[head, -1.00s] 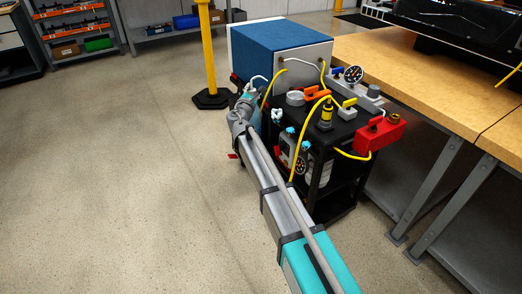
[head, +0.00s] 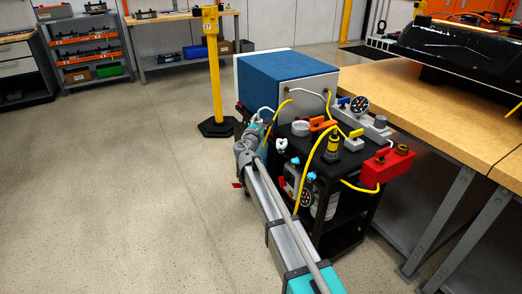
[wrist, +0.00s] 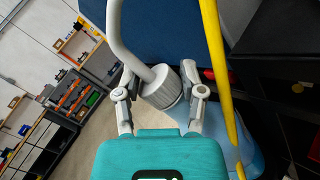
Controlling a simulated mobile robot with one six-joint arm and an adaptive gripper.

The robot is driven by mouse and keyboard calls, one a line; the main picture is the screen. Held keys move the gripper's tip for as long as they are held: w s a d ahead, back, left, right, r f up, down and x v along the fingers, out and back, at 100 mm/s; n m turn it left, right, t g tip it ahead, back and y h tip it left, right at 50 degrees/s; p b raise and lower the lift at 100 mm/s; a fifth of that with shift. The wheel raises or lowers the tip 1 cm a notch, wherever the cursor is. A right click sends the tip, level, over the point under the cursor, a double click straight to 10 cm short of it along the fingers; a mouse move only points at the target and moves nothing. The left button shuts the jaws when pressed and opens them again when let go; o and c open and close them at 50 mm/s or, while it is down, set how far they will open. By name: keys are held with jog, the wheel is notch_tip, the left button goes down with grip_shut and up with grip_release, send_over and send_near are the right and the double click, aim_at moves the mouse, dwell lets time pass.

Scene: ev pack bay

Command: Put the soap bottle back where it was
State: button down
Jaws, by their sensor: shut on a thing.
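The soap bottle has a pale blue body (wrist: 240,150), a grey ribbed cap (wrist: 165,90) and a bent white spout. In the wrist view my gripper (wrist: 160,95) has one finger on each side of the cap and is shut on it. The bottle body slants away to the lower right, partly behind my gripper. In the head view my gripper (head: 251,138) is at the left edge of the black cart, beside the blue box. The bottle shows there only as a small pale blue patch. Whether its base touches anything is hidden.
The black cart (head: 350,205) carries a blue-topped box (head: 285,72), gauges, a red block (head: 388,166) and yellow hoses. One hose (wrist: 215,60) passes close to my right finger. A yellow post (head: 213,75) stands behind. The floor at left is clear.

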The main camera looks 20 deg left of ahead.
jog(key=shift+f+b, duration=1.95)
jog(key=shift+f, duration=0.45)
notch_tip(320, 180, down, 4)
jog(key=b, duration=0.3)
jog(key=shift+r+b, duration=0.2)
jog(key=shift+b, duration=0.2)
jog(key=shift+c, duration=0.9)
grip_release()
jog(key=shift+s, duration=0.1)
jog(key=s+d+f+b, duration=0.1)
jog(key=s, duration=1)
jog(key=shift+s, duration=0.4)
